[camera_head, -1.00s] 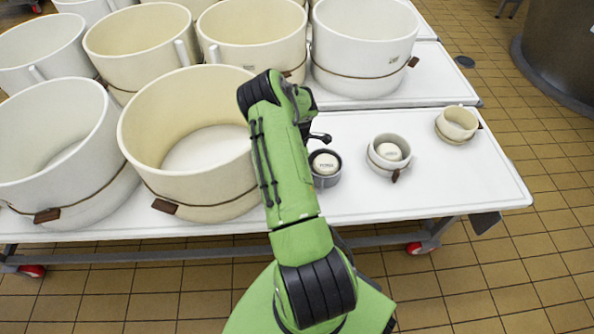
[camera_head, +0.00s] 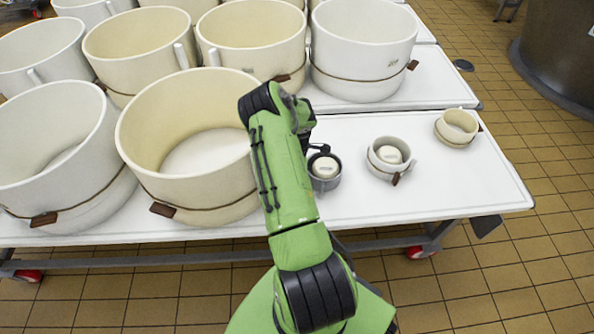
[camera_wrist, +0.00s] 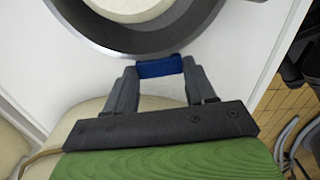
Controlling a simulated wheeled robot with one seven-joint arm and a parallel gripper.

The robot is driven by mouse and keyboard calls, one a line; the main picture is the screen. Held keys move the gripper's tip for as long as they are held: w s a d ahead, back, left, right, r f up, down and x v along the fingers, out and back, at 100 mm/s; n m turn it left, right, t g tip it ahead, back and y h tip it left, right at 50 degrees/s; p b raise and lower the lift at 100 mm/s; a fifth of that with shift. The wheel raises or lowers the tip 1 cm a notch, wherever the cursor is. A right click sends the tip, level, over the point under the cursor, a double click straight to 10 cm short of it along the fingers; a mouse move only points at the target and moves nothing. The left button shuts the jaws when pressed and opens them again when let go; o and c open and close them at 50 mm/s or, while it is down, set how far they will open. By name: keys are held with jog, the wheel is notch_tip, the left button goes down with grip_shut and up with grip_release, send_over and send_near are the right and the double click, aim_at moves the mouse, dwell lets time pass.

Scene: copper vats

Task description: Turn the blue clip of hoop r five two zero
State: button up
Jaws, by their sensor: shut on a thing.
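A small grey hoop (camera_head: 325,184) stands on the white table, left of two other small hoops, with a pale round piece (camera_head: 325,167) inside. In the wrist view the grey hoop's rim (camera_wrist: 128,40) fills the top, and its blue clip (camera_wrist: 160,67) sits at the near side. My gripper (camera_wrist: 161,71) is shut on the blue clip, one finger at each end of it. In the head view my arm hides part of the hoop's left side, and the clip cannot be made out. No hoop number is readable.
A second small pale hoop (camera_head: 374,165) and a cream one (camera_head: 455,136) stand to the right with brown clips. Large white and cream tubs (camera_head: 190,190) crowd the left and back. The white table (camera_head: 450,185) is clear at its right front.

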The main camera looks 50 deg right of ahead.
jog(key=shift+s+a+f+t+h+b, duration=0.1)
jog(key=shift+s+a+t+h+b, duration=0.1)
jog(key=shift+t+h, duration=0.4)
jog(key=shift+s+a+f+t+h+b, duration=0.1)
jog(key=shift+s+t+h+b, duration=0.05)
jog(key=shift+t+h, duration=0.4)
jog(key=b, duration=0.1)
jog(key=t+h+b, duration=0.1)
jog(key=t+h, duration=0.1)
jog(key=shift+s+a+f+t+b, duration=0.2)
jog(key=shift+s+f+t+b, duration=0.05)
jog(key=shift+b, duration=0.15)
jog(key=shift+s+a+t+h+b, duration=0.1)
jog(key=shift+s+t+h+b, duration=0.05)
jog(key=shift+t+h+b, duration=0.6)
jog(key=o, duration=1.1)
jog(key=shift+c, duration=0.2)
